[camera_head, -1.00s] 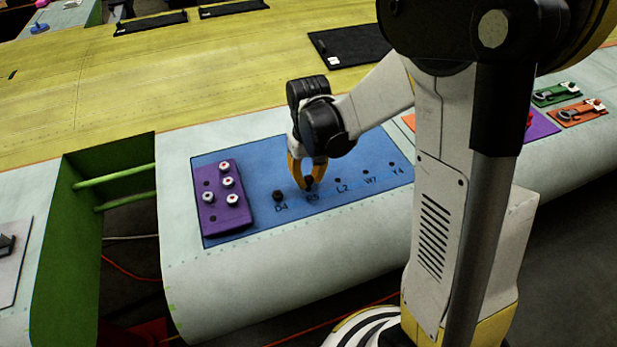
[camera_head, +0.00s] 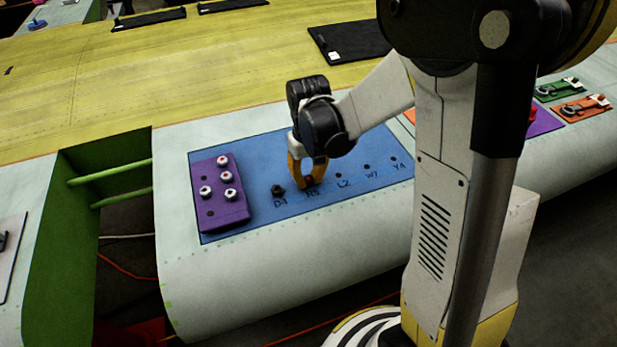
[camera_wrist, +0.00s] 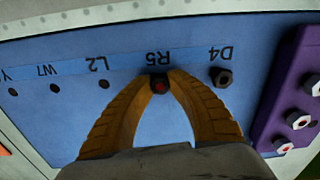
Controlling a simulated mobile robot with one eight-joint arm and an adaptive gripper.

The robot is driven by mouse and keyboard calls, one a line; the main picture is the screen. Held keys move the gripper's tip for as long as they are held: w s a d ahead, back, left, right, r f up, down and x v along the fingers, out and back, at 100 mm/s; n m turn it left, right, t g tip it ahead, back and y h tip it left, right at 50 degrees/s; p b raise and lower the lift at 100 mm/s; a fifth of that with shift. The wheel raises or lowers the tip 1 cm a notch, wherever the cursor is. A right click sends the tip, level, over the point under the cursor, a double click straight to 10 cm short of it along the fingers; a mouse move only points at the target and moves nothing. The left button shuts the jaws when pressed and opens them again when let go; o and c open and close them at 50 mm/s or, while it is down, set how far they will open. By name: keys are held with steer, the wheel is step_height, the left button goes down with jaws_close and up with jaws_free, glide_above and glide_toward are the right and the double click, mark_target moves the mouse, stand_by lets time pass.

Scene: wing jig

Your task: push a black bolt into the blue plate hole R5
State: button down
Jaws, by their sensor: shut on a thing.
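The blue plate (camera_head: 335,200) lies on the pale wing surface, with labelled holes D4, R5, L2, W7 and Y4 in a row. My gripper (camera_head: 307,183) has yellow fingers pointing down at R5. In the wrist view the fingertips (camera_wrist: 160,82) are shut on a black bolt (camera_wrist: 159,84) with a red centre, right by the R5 label. How deep the bolt sits in the hole is hidden by the bolt and fingers. Another black bolt (camera_wrist: 221,77) sits at D4, also visible in the head view (camera_head: 278,190).
A purple block (camera_head: 220,208) with several white-collared bolts stands on the plate's left end, close to D4. Holes L2 (camera_wrist: 104,85), W7 (camera_wrist: 57,87) and Y4 (camera_head: 393,158) look empty. Green and orange plates lie far right.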

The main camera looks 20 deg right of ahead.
steer(key=shift+f, duration=0.1)
steer(key=c, duration=1.2)
jaws_free()
steer(key=shift+c, duration=0.2)
step_height(320, 180, up, 12)
step_height(320, 180, up, 7)
steer(key=p, duration=0.5)
